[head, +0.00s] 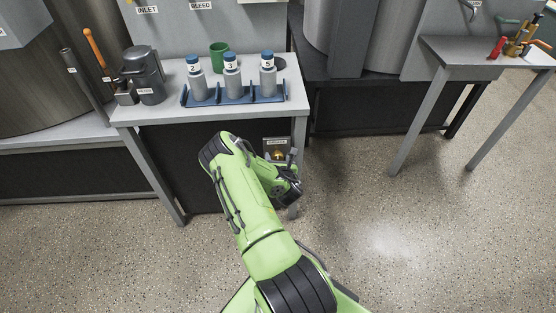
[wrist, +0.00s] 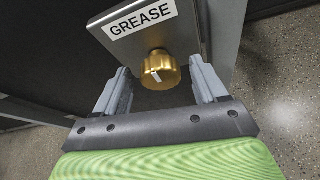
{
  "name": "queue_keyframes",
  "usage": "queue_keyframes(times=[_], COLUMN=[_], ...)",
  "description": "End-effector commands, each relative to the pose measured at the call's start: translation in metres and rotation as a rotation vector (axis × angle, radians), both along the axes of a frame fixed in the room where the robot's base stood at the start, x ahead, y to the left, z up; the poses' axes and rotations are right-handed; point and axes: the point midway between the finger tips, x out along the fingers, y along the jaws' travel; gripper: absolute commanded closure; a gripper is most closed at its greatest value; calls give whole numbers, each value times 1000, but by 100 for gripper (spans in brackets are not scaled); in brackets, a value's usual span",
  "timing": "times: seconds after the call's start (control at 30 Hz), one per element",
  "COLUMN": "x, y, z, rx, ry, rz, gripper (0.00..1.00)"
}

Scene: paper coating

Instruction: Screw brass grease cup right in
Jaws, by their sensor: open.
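The brass grease cup (wrist: 161,70) is a round knurled knob with a pale mark on its face. It sticks out from a grey plate with a white GREASE label (wrist: 140,18) above it. In the head view the cup (head: 278,154) shows small below the table top, partly behind my arm. My gripper (wrist: 160,83) is open, with one finger to each side of the cup. The fingers look apart from it. In the head view my gripper (head: 292,176) is at the front right table leg.
A table (head: 215,108) holds a blue rack (head: 237,98) with numbered bottles, a green cup (head: 218,55) and a grey filter unit (head: 146,75). Another table (head: 485,52) with coloured-handled tools stands at the right. The floor between is clear.

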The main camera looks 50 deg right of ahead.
Motion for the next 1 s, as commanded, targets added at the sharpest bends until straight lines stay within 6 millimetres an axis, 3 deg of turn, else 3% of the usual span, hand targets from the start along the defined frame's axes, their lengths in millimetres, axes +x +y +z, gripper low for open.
queue_keyframes(times=[0.27,0.67,1.0], x=[3,3,2], y=[-3,-3,-3], z=[-2,-1,0], rx=[1,1,40], ry=[0,0,-43], rz=[0,0,1], gripper=[29,85,84])
